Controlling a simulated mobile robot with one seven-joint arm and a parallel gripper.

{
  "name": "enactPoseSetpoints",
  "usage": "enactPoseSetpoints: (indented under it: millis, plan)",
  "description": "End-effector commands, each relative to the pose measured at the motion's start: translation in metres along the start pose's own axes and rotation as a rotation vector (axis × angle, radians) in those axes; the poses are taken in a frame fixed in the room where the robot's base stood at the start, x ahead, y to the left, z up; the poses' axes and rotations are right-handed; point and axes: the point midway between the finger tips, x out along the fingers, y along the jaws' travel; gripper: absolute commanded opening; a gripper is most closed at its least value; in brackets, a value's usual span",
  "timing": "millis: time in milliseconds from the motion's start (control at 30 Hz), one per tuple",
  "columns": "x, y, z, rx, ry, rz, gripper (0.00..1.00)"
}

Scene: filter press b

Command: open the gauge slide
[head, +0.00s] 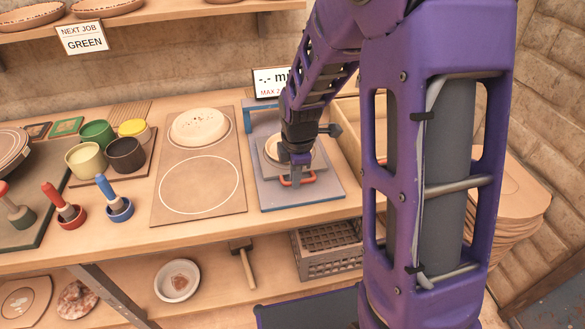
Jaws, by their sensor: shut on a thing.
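The gauge (325,190) sits on the bench right of centre, with a grey plate and a blue edge. A round pale disc shows on it, partly behind my gripper. A red handle (309,178) is at the front of its slide. My gripper (296,178) points down and is shut on the red handle. The gripper hides the middle of the handle and part of the disc. A sign (268,84) behind the gauge reads "-.- m…" and "MAX 2…", with the rest hidden by my arm.
Left of the gauge is a board (160,208) with a pale round piece and an outlined circle. Several glaze pots (127,153) and brushes stand further left. Bare bench lies in front of the gauge. A grey crate (325,250) sits on the shelf below.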

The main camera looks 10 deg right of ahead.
Motion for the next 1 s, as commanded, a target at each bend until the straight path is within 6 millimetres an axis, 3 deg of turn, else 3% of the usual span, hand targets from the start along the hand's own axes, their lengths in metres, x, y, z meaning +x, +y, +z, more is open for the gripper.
enactPoseSetpoints:
  millis: [500, 533, 667, 1000]
  plan:
    - [-0.0025, -0.0079, -0.0002, -0.001, 0.0, 0.003, 0.0]
    - [-0.0025, -0.0078, -0.0002, -0.001, 0.0, 0.003, 0.2]
    - [-0.0023, -0.008, -0.0002, 0.0, 0.0, 0.003, 0.43]
    - [-0.0045, -0.008, -0.0002, 0.0, 0.0, 0.002, 0.45]
